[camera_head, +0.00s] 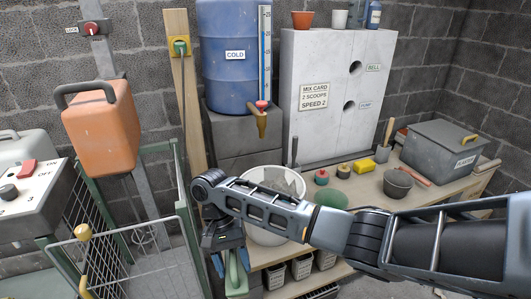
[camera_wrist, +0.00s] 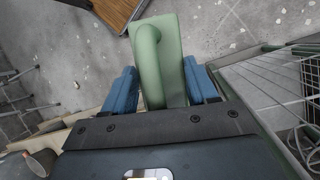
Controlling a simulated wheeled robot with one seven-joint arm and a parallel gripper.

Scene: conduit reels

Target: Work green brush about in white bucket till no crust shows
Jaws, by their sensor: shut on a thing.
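My gripper (camera_head: 232,262) is shut on the green brush (camera_head: 237,275), a flat green block with an arched handle; no bristles show.
A green wire cage (camera_head: 182,165) stands at the left. A blue water barrel (camera_head: 232,75) with a tap is behind the bucket.

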